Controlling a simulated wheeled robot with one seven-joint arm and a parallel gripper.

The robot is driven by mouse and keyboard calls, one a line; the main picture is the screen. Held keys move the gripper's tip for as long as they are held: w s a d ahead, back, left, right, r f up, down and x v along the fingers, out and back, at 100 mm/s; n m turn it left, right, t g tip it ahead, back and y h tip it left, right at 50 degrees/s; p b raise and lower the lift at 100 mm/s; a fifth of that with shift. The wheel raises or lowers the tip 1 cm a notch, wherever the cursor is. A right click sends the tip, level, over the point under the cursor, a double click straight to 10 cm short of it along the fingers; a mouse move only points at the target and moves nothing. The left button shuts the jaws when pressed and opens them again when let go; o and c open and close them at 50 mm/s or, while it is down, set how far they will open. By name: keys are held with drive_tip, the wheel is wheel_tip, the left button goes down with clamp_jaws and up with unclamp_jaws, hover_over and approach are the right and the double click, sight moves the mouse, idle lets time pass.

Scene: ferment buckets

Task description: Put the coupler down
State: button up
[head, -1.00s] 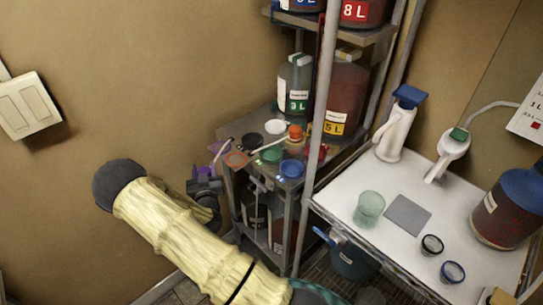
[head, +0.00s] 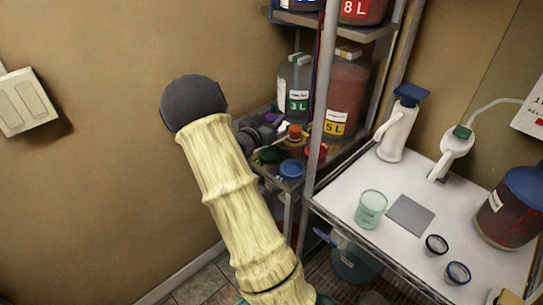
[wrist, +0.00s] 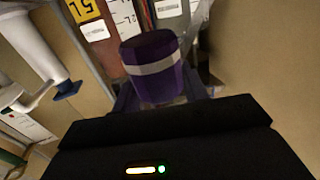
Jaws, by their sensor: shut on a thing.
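The coupler (wrist: 156,66) is a purple, short cylinder with a pale grey band, upright in the wrist view's middle. My gripper (wrist: 160,94) is shut on it, with the fingers largely hidden behind the dark wrist body. In the head view my gripper (head: 249,136) is partly hidden by my arm, at the shelf level with small coloured parts. A bit of the purple coupler (head: 271,118) shows there. I cannot tell whether it touches the shelf.
On that shelf are a blue cap-like part (head: 291,169), an orange-topped part (head: 295,134), a grey jug (head: 294,87) and a red-brown jug (head: 343,95). A metal post (head: 322,120) stands at right. A white table (head: 340,188) holds a pale green cup (head: 371,208).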

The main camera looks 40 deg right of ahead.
drive_tip(key=shift+w+f+p, duration=0.1)
drive_tip(key=shift+f+p, duration=0.2)
drive_tip(key=shift+f, duration=2.6)
drive_tip(key=shift+f, duration=2.1)
drive_tip(key=shift+f, duration=0.2)
drive_tip(key=o, duration=1.2)
drive_tip(key=shift+c, duration=0.2)
drive_tip(key=shift+a+r, duration=0.1)
drive_tip(key=shift+r, duration=0.1)
